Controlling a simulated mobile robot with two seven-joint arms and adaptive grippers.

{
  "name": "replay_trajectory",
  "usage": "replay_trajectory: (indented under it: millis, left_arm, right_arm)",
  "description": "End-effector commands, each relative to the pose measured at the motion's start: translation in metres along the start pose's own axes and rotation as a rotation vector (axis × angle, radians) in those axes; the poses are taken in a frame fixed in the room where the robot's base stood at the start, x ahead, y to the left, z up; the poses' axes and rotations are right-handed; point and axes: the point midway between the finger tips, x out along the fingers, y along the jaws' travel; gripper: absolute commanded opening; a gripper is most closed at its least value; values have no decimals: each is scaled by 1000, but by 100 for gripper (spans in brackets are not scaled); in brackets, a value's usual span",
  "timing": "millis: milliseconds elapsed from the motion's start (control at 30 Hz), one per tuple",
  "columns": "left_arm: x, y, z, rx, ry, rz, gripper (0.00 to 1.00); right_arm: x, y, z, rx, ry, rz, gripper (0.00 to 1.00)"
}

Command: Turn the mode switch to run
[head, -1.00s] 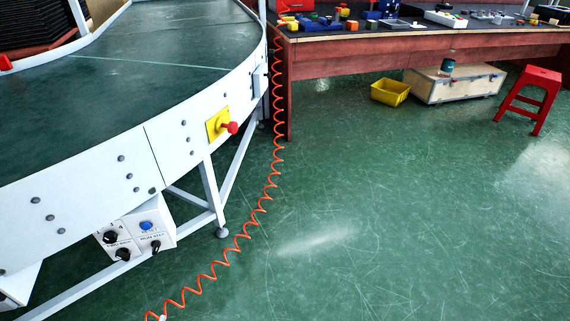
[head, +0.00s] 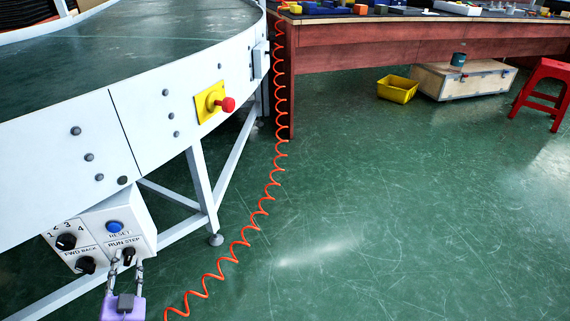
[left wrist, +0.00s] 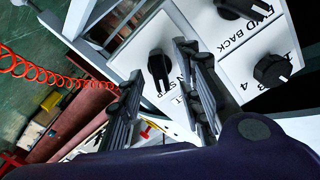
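The mode switch (head: 128,257) is a small black knob under the words RUN STEP on the white control box (head: 150,218). It also shows in the left wrist view (left wrist: 159,72), where its white mark lies at the end near the S of STEP. My left gripper (head: 126,264) is at the box front, open, with one finger on each side of the knob. In the left wrist view the two fingers (left wrist: 160,62) stand apart from each other with the knob between them. I cannot tell whether either finger touches it. The RUN word is partly hidden there. My right gripper is out of view.
A blue RESET button (head: 115,227) sits just above the switch. A numbered knob (head: 66,242) and a FWD BACK knob (head: 86,265) are to its left. The conveyor (head: 60,150) overhangs the box. A red emergency button (head: 228,104) and a coiled orange hose (head: 240,243) are to the right.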

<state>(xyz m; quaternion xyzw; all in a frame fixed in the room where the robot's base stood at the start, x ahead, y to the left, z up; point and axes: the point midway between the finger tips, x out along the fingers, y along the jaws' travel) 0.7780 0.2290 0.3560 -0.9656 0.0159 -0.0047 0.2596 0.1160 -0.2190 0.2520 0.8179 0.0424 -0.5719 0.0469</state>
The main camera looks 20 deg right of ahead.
Motion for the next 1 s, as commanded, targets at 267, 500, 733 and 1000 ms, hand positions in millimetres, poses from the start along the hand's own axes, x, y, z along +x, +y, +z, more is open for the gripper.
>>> replay_trajectory:
  millis: [267, 500, 733, 1000]
  left_arm:
    - [18, 1, 0, -1, -1, 2, 33]
    - [18, 1, 0, -1, -1, 2, 28]
    - [18, 1, 0, -2, -1, 2, 0]
    - [18, 1, 0, -13, -1, 2, 0]
  right_arm:
    - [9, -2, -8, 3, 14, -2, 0]
    - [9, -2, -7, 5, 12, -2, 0]
    - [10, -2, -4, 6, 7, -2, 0]
    - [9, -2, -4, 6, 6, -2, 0]
